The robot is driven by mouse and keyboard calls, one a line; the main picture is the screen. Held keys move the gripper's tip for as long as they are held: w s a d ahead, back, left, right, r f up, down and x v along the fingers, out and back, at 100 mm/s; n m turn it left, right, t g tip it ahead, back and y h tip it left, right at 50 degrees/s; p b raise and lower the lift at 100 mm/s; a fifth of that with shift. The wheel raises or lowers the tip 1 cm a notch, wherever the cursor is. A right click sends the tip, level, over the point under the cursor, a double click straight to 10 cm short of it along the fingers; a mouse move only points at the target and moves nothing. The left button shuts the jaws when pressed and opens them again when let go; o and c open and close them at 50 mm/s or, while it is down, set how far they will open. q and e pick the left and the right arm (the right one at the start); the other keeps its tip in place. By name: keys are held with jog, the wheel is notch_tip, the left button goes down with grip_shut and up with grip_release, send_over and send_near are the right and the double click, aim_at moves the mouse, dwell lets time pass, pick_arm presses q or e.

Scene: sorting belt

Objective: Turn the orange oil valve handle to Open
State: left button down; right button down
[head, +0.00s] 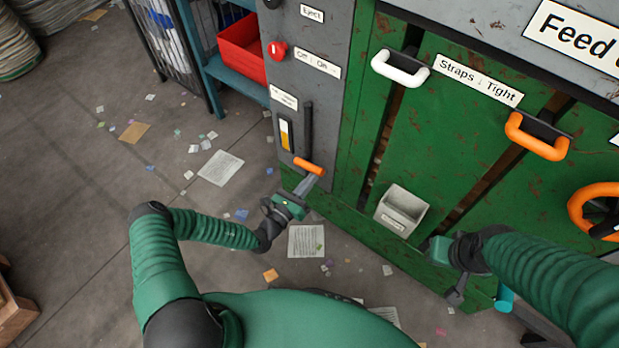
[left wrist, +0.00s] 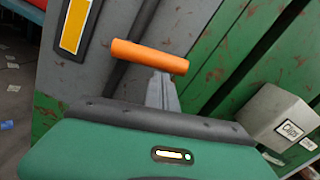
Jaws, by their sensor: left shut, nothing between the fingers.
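The orange valve handle (head: 309,165) sits at the lower end of a dark slot on the grey panel. It also shows in the left wrist view (left wrist: 150,56), lying nearly level. My left gripper (head: 309,183) is shut and empty, its grey fingertips just below the handle. In the left wrist view the fingers (left wrist: 163,92) reach up to the handle's underside; I cannot tell whether they touch it. My right gripper (head: 456,294) hangs low before the green machine at right, its fingers too small to judge. The label (head: 284,97) above the slot is too small to read.
A yellow-and-white gauge (head: 286,134) is left of the slot, a red knob (head: 277,50) above. A grey clips box (head: 401,209) is mounted on the green front. White (head: 400,68) and orange (head: 537,136) pull handles and an orange wheel (head: 596,210) are further right.

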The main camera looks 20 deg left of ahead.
aim_at(306, 168)
pick_arm(q)
notch_tip(306, 168, up, 3)
jog(key=n+p, duration=0.3)
jog(key=n, duration=0.1)
jog(key=shift+a+p, duration=0.1)
jog(key=shift+p, duration=0.25)
jog(key=n+p, duration=0.1)
jog(key=n, duration=0.1)
jog(key=a+r+n+p, duration=0.1)
jog(key=r+n+p, duration=0.1)
jog(key=n, duration=0.1)
jog(key=shift+w+a+r+n+y, duration=0.15)
jog(key=shift+w+r+n+y, duration=0.1)
jog(key=shift+w+n+y, duration=0.05)
jog(key=n, duration=0.1)
jog(key=a+r+n+p, duration=0.1)
jog(key=n, duration=0.2)
jog(key=shift+w+a+r+p, duration=0.2)
jog(key=shift+w+a+p, duration=0.1)
jog(key=shift+a+p, duration=0.1)
jog(key=shift+a, duration=0.1)
jog(key=shift+w+a+r, duration=0.1)
jog(key=shift+a, duration=0.1)
jog(key=shift+w+a+r, duration=0.1)
jog(key=shift+a, duration=0.05)
jog(key=shift+p, duration=0.3)
